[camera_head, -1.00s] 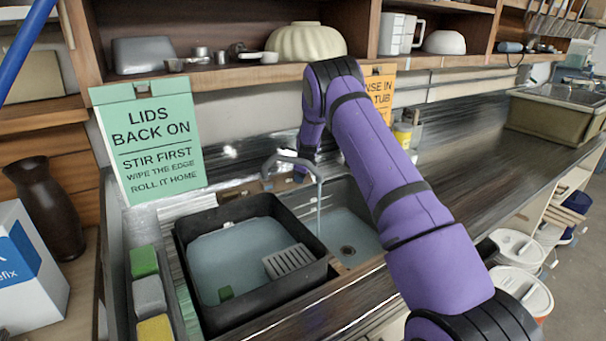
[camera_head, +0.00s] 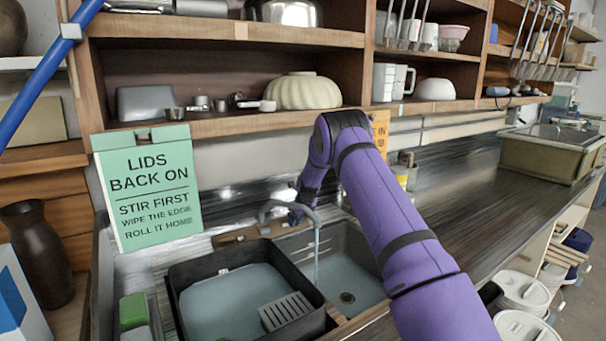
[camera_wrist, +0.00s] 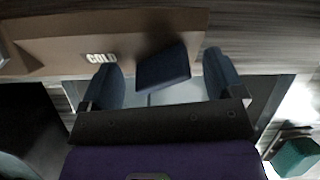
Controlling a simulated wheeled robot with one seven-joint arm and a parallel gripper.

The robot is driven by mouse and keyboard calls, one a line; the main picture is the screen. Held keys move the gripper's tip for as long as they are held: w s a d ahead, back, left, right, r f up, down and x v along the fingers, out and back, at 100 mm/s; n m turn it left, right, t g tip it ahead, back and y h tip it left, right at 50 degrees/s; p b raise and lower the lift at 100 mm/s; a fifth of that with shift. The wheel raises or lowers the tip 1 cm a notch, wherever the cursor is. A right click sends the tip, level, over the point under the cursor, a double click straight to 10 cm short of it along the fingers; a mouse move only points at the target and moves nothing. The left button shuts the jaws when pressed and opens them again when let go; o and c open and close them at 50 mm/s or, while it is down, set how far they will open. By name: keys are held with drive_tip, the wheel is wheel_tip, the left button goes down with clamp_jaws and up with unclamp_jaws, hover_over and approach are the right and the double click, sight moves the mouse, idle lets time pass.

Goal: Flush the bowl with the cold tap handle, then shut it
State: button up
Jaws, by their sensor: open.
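The cold tap handle (camera_wrist: 163,67), a dark blue lever, sits between the two parted fingers of my gripper (camera_wrist: 163,80) in the wrist view, beside a white COLD label (camera_wrist: 101,58). The fingers are open, with a gap visible on the handle's right side. In the head view my gripper (camera_head: 300,208) is behind the grey spout (camera_head: 290,205), and the handle is hidden there. A thin stream of water (camera_head: 316,258) falls from the spout into the right-hand sink bowl (camera_head: 365,270), which has a dark drain (camera_head: 347,297).
A green sign (camera_head: 150,190) stands at the back left. A shelf (camera_head: 230,126) with dishes runs above my arm.

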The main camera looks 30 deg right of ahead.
drive_tip(key=shift+d+m+y, duration=0.1)
drive_tip(key=shift+m+y, duration=0.2)
drive_tip(key=shift+m, duration=0.7)
drive_tip(key=s+r+n, duration=0.1)
drive_tip(key=s+r, duration=0.2)
drive_tip(key=r, duration=0.4)
drive_tip(key=s+r, duration=0.3)
drive_tip(key=r, duration=0.3)
drive_tip(key=s+a+r+n, duration=0.9)
drive_tip(key=s+r, duration=0.2)
drive_tip(key=r, duration=0.1)
drive_tip(key=shift+s+a+r, duration=0.15)
drive_tip(key=shift+s+r, duration=0.15)
drive_tip(key=shift+r, duration=0.1)
drive_tip(key=shift+c, duration=0.4)
